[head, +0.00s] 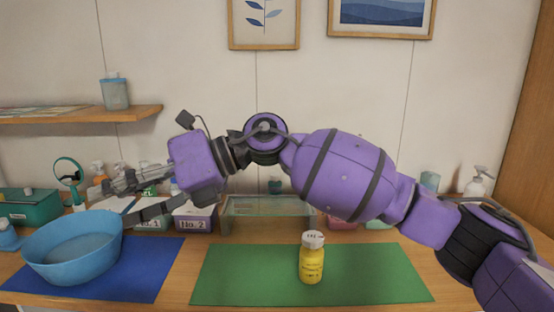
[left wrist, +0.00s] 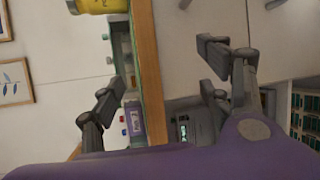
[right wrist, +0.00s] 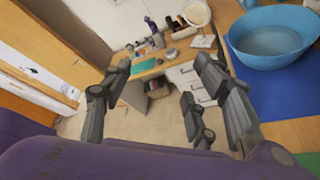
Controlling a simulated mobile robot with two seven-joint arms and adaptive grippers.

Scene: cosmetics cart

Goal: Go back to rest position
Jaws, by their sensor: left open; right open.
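My right arm reaches across the head view from the right. Its gripper (head: 122,198) is at the left, beside and above the rim of a blue bowl (head: 50,262). In the right wrist view its fingers (right wrist: 162,68) are apart with nothing between them, and the bowl (right wrist: 270,62) is to their right. My left gripper is outside the head view. In the left wrist view its fingers (left wrist: 158,72) are open and empty near the wooden table edge (left wrist: 147,70).
The blue bowl stands on a blue mat (head: 150,265). A yellow bottle (head: 311,262) with a white cap stands on a green mat (head: 230,275). Boxes, a glass stand (head: 265,205) and pump bottles (head: 478,185) line the back. A wooden shelf (head: 60,115) is on the wall.

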